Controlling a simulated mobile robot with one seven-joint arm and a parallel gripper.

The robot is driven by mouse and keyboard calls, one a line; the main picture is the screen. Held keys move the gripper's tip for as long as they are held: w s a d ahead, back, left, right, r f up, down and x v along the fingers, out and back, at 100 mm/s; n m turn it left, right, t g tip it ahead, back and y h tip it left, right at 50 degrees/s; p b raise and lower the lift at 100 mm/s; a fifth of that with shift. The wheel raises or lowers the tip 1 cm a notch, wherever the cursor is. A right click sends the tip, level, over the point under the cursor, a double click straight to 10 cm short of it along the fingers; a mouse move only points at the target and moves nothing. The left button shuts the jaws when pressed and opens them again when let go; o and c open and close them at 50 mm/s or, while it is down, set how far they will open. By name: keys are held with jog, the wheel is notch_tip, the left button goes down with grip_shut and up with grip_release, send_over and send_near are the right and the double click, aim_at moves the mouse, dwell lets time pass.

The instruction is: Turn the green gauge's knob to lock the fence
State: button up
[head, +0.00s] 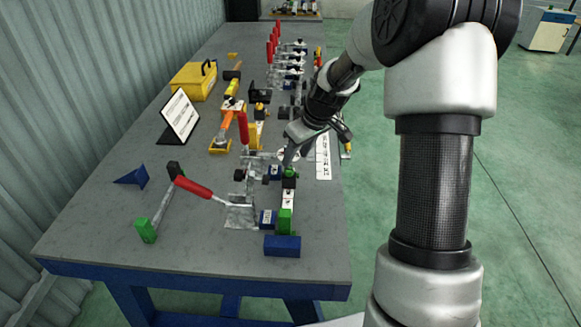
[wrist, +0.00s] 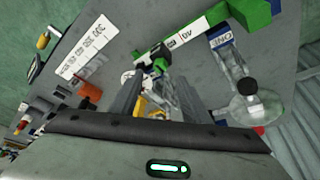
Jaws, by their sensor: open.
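The green gauge shows in the head view as a green block (head: 285,221) with a white scale strip (head: 288,200) behind it. Its small green knob (head: 291,173) sits at the far end of the strip. In the wrist view the green block (wrist: 252,12) is at the top right, the scale strip (wrist: 188,36) runs down to the left, and the green knob (wrist: 161,65) is near the fingertips. My gripper (head: 298,158) is open and empty, just beyond the knob in the head view. Its fingers (wrist: 157,82) also show in the wrist view. Contact with the knob cannot be told.
A red-handled toggle clamp (head: 194,187) and a blue block (head: 282,245) are near the front. A white label sheet (head: 323,157) lies at the table's right edge. A yellow toolbox (head: 194,81) and more clamps stand farther back.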

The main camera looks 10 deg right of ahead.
aim_at(289, 169)
jog(key=x, duration=0.6)
jog(key=shift+w+a+f, duration=0.1)
jog(key=shift+f, duration=0.3)
jog(key=c, duration=1)
